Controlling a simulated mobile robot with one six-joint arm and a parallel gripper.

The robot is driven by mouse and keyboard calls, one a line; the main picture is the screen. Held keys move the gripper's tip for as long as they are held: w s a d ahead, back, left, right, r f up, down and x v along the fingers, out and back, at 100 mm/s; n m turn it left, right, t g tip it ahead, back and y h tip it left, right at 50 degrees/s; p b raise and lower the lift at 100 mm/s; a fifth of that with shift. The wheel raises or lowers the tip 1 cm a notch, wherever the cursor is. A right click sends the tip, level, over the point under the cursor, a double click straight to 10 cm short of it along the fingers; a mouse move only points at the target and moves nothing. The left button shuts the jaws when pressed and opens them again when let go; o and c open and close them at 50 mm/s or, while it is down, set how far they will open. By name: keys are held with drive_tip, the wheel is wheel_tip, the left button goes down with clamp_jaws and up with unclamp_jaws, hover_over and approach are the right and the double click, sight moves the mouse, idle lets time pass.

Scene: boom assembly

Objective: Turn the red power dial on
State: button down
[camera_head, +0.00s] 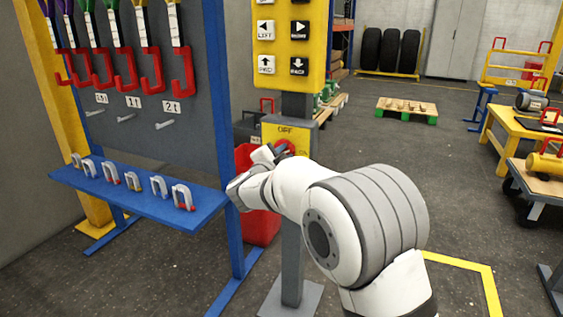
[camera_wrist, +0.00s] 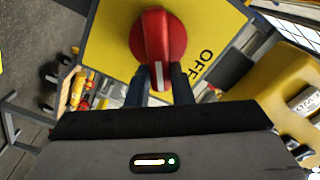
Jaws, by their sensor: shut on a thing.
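The red power dial (camera_wrist: 158,38) is on a yellow panel (camera_wrist: 105,40) marked OFF in the wrist view. A white mark on the dial points down in that picture, toward my gripper (camera_wrist: 160,82). My gripper's two dark fingers reach up to the lower part of the dial and are shut on it. In the head view the dial (camera_head: 288,146) shows as a small red patch, mostly hidden behind my gripper (camera_head: 273,153). The yellow panel (camera_head: 301,136) with the OFF label sits on a grey post.
A yellow button box (camera_head: 288,45) is above the dial panel on the same post. To the left, a blue rack shelf (camera_head: 150,203) holds several shackles, with slings hanging above. A red bin (camera_head: 262,222) stands behind the post.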

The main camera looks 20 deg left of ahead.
drive_tip(key=shift+d+f+m+b, duration=0.1)
drive_tip(key=shift+f+m+b, duration=0.15)
drive_tip(key=shift+m+b, duration=0.85)
drive_tip(key=shift+d+f+m+b, duration=0.1)
drive_tip(key=shift+f+m+b, duration=0.2)
drive_tip(key=shift+m+b, duration=0.8)
drive_tip(key=shift+d+f+m+b, duration=0.1)
drive_tip(key=shift+f+m+b, duration=0.15)
drive_tip(key=shift+m+b, duration=0.85)
drive_tip(key=shift+m, duration=0.3)
drive_tip(key=c, duration=1.3)
unclamp_jaws()
drive_tip(key=shift+r, duration=0.1)
drive_tip(key=s, duration=0.2)
drive_tip(key=s+p, duration=0.1)
drive_tip(key=s, duration=0.2)
drive_tip(key=s+p, duration=0.1)
drive_tip(key=s, duration=0.2)
drive_tip(key=shift+a, duration=0.4)
